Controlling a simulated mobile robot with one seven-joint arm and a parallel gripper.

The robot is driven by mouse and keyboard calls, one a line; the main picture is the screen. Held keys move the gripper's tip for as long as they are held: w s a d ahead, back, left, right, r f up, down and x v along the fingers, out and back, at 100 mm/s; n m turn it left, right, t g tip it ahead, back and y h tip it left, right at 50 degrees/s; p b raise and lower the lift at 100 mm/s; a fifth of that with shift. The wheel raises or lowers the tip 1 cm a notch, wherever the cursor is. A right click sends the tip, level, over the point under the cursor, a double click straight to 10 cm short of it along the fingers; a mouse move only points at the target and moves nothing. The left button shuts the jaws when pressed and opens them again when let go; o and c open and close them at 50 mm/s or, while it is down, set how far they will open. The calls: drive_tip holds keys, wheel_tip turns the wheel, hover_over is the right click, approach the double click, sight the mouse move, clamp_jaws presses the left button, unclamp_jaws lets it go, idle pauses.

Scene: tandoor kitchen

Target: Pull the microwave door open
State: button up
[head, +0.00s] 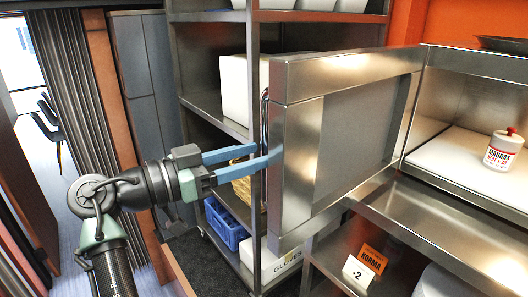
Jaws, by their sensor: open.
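The microwave door (345,140) is a brushed-steel framed panel in the middle of the head view. It stands swung wide open from its right edge, beside an open steel compartment (455,125) that appears to be the microwave's cavity. A thin upright handle (264,115) runs along the door's left edge. My gripper (260,155) comes in from the left with its blue fingers open. The fingertips are at the handle, near the door's left edge. One finger's tip reaches the door edge in the picture; contact cannot be told.
A white can with red lettering (503,150) stands on the white surface at right. A steel shelf rack (215,112) behind the door holds white boxes and a blue crate (226,224). An orange label card (372,259) is below. Open floor (62,190) shows at left.

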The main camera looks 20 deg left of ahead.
drive_tip(key=v, duration=0.9)
drive_tip(key=shift+s+a, duration=0.25)
drive_tip(key=shift+s, duration=0.05)
